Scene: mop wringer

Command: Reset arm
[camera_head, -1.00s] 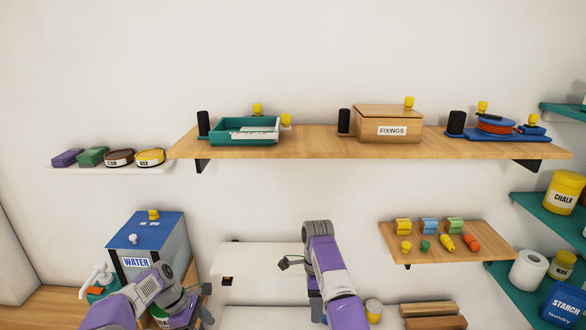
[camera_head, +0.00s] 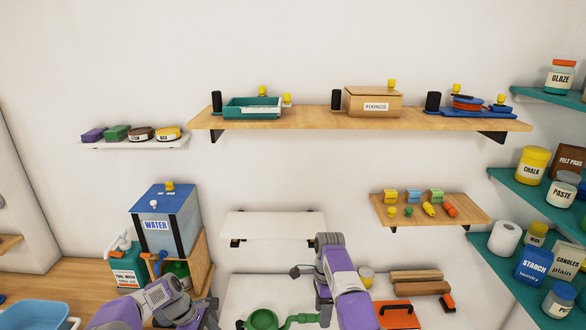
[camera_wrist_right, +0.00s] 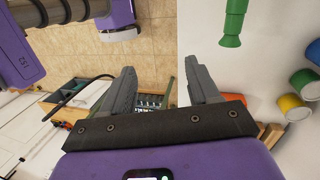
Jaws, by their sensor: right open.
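My right arm comes up from the bottom of the head view, right of the middle. My left arm is at the lower left of the head view. Its wrist (camera_head: 175,305) is low in front of the wooden stand under the blue-lidded WATER box (camera_head: 168,225). Its fingertips cannot be made out.
A white wall shelf (camera_head: 265,224) is bare. Below it, a white worktop holds a green funnel-like piece (camera_head: 263,320) and wooden blocks (camera_head: 417,289). A small wooden shelf (camera_head: 440,215) holds colored pieces. Teal shelves (camera_head: 540,190) with jars stand at the right. A blue basin (camera_head: 35,315) is at the lower left.

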